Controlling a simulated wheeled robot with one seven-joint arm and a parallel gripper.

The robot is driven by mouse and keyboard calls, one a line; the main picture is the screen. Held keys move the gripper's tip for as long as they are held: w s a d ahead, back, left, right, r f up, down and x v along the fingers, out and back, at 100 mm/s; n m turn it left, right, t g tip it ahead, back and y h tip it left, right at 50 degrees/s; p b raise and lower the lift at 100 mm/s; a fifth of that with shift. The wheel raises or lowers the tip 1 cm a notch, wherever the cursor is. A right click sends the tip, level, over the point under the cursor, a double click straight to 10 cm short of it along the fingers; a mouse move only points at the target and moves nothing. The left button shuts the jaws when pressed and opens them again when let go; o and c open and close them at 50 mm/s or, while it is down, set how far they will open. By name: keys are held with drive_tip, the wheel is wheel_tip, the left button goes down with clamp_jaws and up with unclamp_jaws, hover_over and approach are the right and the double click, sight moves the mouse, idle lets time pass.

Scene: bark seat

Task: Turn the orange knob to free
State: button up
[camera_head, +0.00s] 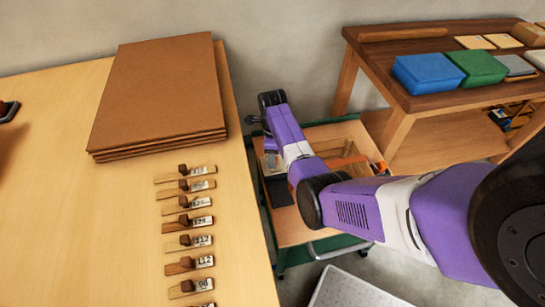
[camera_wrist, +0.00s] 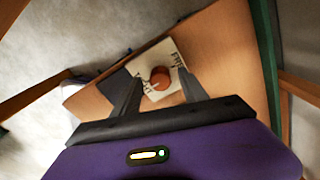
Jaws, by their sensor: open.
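The orange knob (camera_wrist: 160,77) is a round cap on a pale plate (camera_wrist: 171,52) with dark printed lettering, seen in the wrist view. The lettering is too small and blurred to read fully. A pale line shows by the knob's left edge. My gripper (camera_wrist: 158,82) is open, with one dark finger on each side of the knob in the picture. I cannot tell how far the fingertips are above it.
The cart has a green frame and holds a dark box (camera_head: 279,191) and wooden pieces. A workbench (camera_head: 60,230) with stacked brown boards (camera_head: 160,90) and a row of numbered wooden pieces is at left. A dark-topped table (camera_head: 400,65) with blue and green blocks stands at right.

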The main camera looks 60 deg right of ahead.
drive_tip(key=shift+f, duration=0.5)
drive_tip(key=shift+c, duration=0.2)
clamp_jaws()
